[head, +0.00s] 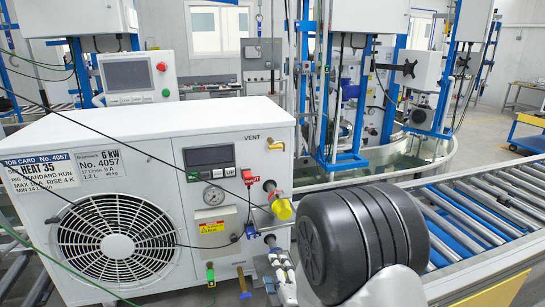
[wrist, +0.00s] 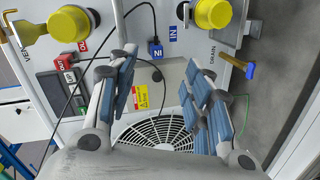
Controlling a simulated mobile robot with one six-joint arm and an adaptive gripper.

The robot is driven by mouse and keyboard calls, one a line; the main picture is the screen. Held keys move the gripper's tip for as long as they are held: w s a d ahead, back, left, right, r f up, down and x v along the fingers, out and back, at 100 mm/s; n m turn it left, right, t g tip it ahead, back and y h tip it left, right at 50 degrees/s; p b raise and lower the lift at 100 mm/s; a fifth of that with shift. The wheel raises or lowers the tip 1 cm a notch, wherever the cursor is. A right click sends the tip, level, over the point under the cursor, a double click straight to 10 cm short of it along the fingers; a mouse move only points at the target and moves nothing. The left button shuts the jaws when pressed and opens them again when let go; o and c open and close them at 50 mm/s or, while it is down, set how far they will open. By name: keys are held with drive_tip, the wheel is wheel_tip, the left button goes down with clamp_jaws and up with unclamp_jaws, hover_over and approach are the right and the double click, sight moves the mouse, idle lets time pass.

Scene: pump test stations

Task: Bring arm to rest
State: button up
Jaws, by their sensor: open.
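My gripper (wrist: 165,65) is open and empty in the wrist view, with its blue-padded fingers spread apart. Between and beyond the fingers is the front of a white heater unit (wrist: 172,75), with its fan grille (wrist: 155,136) behind the lower finger parts. In the head view the same white unit (head: 100,125) stands at left. My dark arm joint fills the lower middle there, and part of my gripper (head: 280,266) shows beside it, close to the unit's right end. I cannot tell the exact gap between fingers and unit.
A yellow cap (head: 282,209) sits on the unit's right side; two yellow caps (wrist: 70,23) (wrist: 212,13) show in the wrist view. A thin black cable (head: 150,155) crosses the unit's front. A roller conveyor (head: 480,205) runs at right, before a round tank (head: 425,150).

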drive_tip(key=s+d+r+m+g+h, duration=0.2)
drive_tip(key=s+d+r+m+g, duration=0.3)
drive_tip(key=s+d+r+m, duration=0.35)
drive_tip(key=s+d+r+m+g, duration=0.1)
drive_tip(key=s+m+g, duration=0.1)
drive_tip(key=s, duration=0.5)
drive_tip(key=s+d+r+m+g+h, duration=0.1)
drive_tip(key=s+d+m, duration=0.1)
drive_tip(key=s+m, duration=0.2)
drive_tip(key=s+d+r+m+g, duration=0.1)
drive_tip(key=s+r+m+g, duration=0.1)
drive_tip(key=s, duration=0.8)
drive_tip(key=shift+s+d+m+g+h, duration=0.25)
drive_tip(key=shift+s+m+g+h, duration=0.1)
drive_tip(key=shift+m, duration=0.2)
drive_tip(key=shift+r, duration=0.1)
